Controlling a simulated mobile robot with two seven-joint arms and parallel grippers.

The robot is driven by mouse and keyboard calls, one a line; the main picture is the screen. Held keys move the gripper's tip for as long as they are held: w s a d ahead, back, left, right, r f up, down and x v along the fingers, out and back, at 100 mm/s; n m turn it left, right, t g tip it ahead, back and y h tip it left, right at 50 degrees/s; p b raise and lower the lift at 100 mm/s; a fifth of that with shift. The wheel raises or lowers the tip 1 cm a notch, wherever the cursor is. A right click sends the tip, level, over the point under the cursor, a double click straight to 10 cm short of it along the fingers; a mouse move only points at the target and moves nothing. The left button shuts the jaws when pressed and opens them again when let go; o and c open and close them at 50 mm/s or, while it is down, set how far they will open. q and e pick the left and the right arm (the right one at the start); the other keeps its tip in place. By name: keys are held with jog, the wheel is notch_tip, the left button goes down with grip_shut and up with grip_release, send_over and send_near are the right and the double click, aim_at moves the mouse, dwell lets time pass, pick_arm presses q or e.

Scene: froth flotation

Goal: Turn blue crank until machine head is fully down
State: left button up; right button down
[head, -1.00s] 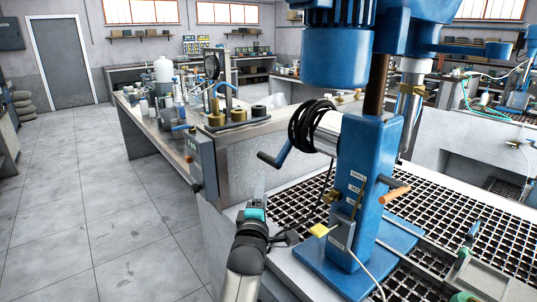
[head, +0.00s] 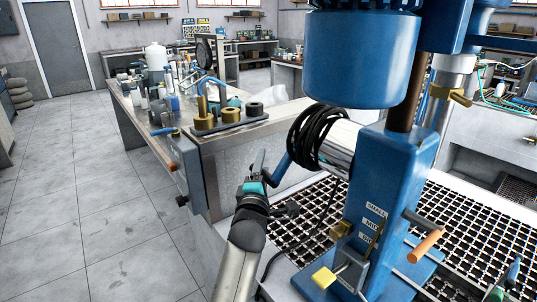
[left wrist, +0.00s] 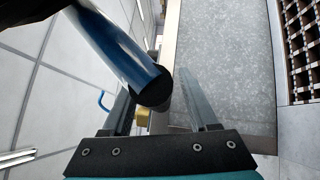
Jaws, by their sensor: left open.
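The blue crank (head: 281,172) is on the left side of the blue machine column (head: 388,185), next to a shiny cylinder (head: 338,150). The machine head (head: 360,60), a large blue housing, is above it, clear of the grating. My left gripper (head: 259,162) is open, just left of the crank. In the left wrist view, the crank's blue bar (left wrist: 115,45) comes in from the upper left. Its dark round end shows between the two fingers of my left gripper (left wrist: 160,95). I cannot tell how deep it sits between them.
Black hose (head: 315,140) is coiled around the cylinder. A bench (head: 240,140) with brass weights (head: 203,115) stands behind my left gripper. The floor (head: 75,200) at left is clear.

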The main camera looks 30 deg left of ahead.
pick_arm(q)
jog(key=shift+w+a, duration=0.15)
jog(key=shift+w, duration=0.25)
jog(key=shift+s+r, duration=0.1)
jog(key=shift+s, duration=0.05)
jog(key=shift+c, duration=0.7)
grip_shut()
dwell(0.4)
